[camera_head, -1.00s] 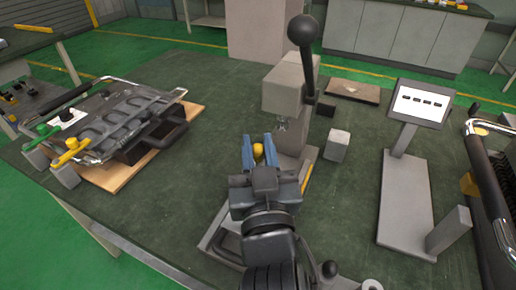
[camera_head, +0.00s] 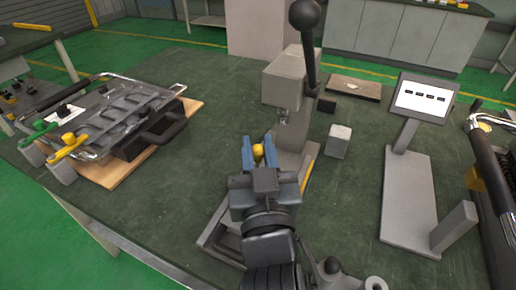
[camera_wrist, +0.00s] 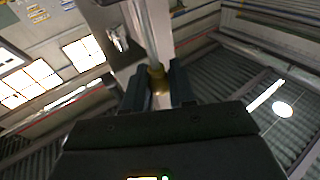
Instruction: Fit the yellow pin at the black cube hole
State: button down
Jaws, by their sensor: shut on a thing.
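My gripper (camera_head: 258,150) has blue fingers shut on the yellow pin (camera_head: 258,151), in front of the grey press in the head view. Only the pin's rounded yellow top shows there. A small black cube (camera_head: 327,105) stands on the table behind and right of the press, apart from my gripper. Its hole cannot be made out.
The grey press (camera_head: 283,78) with a black-knobbed lever stands close beyond my gripper. A small grey block (camera_head: 339,142) is to its right, then a display stand (camera_head: 423,102). A tray of tools (camera_head: 112,120) lies left. The green table between tray and gripper is clear.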

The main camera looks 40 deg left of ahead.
jog(key=shift+f+b, duration=1.6)
jog(key=shift+f, duration=0.2)
jog(key=c, duration=0.9)
grip_release()
jog(key=shift+o, duration=0.2)
jog(key=v, duration=0.6)
jog(key=shift+s+d+f, duration=0.1)
jog(key=shift+s+d, duration=0.05)
jog(key=shift+s, duration=0.25)
jog(key=shift+s+d, duration=0.3)
jog(key=shift+d, duration=0.15)
